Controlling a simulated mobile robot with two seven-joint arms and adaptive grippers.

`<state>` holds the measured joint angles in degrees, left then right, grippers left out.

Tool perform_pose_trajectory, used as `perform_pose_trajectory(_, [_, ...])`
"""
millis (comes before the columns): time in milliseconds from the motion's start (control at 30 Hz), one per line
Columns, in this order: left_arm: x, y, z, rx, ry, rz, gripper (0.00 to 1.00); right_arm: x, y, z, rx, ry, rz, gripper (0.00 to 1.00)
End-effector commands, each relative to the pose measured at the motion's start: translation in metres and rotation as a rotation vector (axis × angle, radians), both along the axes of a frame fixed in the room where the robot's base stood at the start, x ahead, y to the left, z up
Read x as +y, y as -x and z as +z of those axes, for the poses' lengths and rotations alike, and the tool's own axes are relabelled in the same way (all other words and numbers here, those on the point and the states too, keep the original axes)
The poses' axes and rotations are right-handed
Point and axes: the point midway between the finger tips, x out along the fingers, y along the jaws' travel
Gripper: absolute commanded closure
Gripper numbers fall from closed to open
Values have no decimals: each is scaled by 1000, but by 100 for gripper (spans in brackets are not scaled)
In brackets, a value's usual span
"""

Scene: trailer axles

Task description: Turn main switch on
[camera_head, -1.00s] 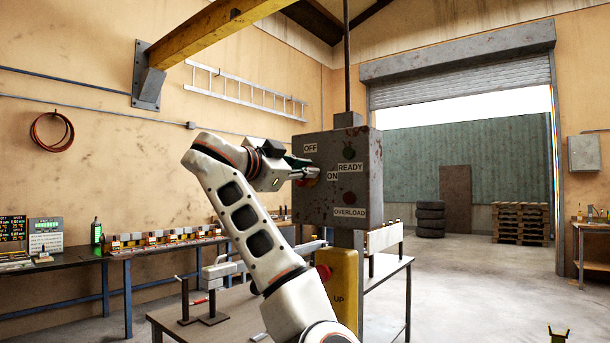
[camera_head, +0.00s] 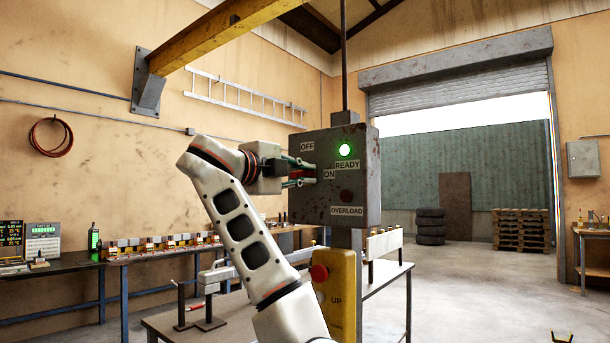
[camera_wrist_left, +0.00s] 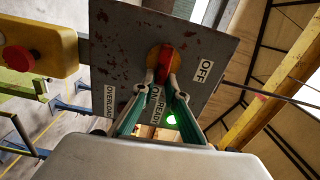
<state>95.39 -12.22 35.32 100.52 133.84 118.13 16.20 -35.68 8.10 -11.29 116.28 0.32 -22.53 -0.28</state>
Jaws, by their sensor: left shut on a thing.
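The main switch is a red handle on a yellow disc (camera_wrist_left: 160,62), on the front of a rust-stained grey control box (camera_head: 330,205). My left gripper (camera_head: 310,172) reaches it from the left, level with the ON label (camera_head: 328,174). In the left wrist view the green-sided fingers (camera_wrist_left: 163,84) are shut on the red handle, which lies toward the ON label. The OFF label (camera_wrist_left: 205,71) is to its right there. The READY lamp (camera_head: 345,149) glows green. The OVERLOAD lamp (camera_head: 346,195) is dark red. The fingers partly hide the handle.
A yellow box with a red button (camera_head: 319,273) hangs below the control box. A table (camera_head: 235,320) with metal stands is behind my arm. A workbench (camera_head: 150,247) lines the left wall. Stacked tyres (camera_head: 430,226) and pallets (camera_head: 520,231) stand far back. The right floor is mostly clear.

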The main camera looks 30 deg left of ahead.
Motion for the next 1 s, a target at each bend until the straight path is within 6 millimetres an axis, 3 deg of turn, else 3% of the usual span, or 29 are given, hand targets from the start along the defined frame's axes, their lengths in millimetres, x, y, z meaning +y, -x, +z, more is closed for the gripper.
perform_pose_trajectory(667, [-1,-1,-3,-1,-55,-3,100,0,6,-7,15,3,1,60])
perform_pose_trajectory(700, [-1,-1,-3,-1,-55,-3,77,0,6,-7,15,3,1,60])
perform_pose_trajectory(733, [-1,-1,-3,-1,-55,-3,71,0,6,-7,15,3,1,60])
perform_pose_trajectory(1000, [0,0,-2,-3,-55,-1,71,0,6,-7,14,2,1,60])
